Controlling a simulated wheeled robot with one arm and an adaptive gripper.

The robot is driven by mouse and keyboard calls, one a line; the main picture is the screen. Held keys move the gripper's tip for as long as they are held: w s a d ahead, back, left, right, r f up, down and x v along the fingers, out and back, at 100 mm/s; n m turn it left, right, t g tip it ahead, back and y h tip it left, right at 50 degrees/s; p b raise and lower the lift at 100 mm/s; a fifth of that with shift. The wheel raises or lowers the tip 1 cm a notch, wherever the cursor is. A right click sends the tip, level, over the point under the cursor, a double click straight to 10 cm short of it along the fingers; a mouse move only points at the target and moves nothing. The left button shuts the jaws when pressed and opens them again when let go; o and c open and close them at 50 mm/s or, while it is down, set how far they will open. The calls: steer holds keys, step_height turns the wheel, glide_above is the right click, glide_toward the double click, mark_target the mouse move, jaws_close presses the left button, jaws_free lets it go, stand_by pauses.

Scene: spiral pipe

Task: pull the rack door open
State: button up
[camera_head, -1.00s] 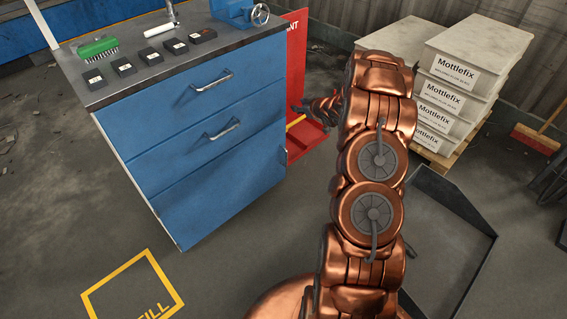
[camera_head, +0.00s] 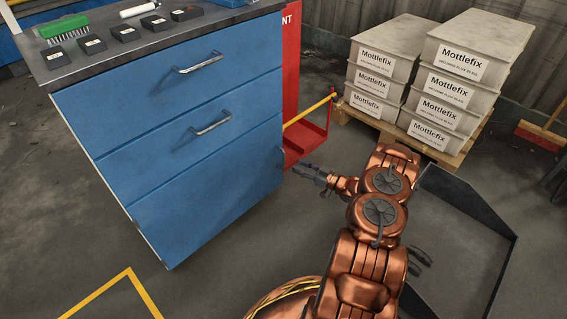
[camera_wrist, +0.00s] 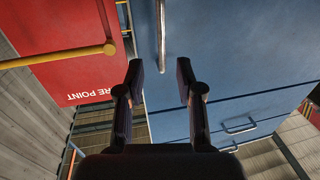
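The blue cabinet (camera_head: 190,125) stands left of centre in the head view, with two drawers above a lower door panel (camera_head: 215,195). A vertical bar handle (camera_head: 282,156) sits at that panel's right edge. The wrist view, upside down, shows the blue door panel (camera_wrist: 225,50) and its metal handle (camera_wrist: 161,35). My gripper (camera_head: 309,172) is just right of the handle in the head view. In the wrist view my gripper (camera_wrist: 160,68) is open and empty, and the handle's end appears between the fingertips. I cannot tell the exact distance; no contact is visible.
A red fire point stand (camera_head: 291,65) with a yellow bar (camera_head: 310,110) is close beside the cabinet. Stacked Mottlefix boxes (camera_head: 440,85) on a pallet stand behind my arm. A dark tray-like frame (camera_head: 480,215) lies at the right. Floor before the cabinet is clear.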

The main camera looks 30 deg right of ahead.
mark_target(284, 168)
steer(key=shift+b+x, duration=1.4)
steer(key=shift+x, duration=2.55)
steer(key=shift+s+a, duration=0.1)
steer(key=shift+a, duration=0.05)
jaws_close()
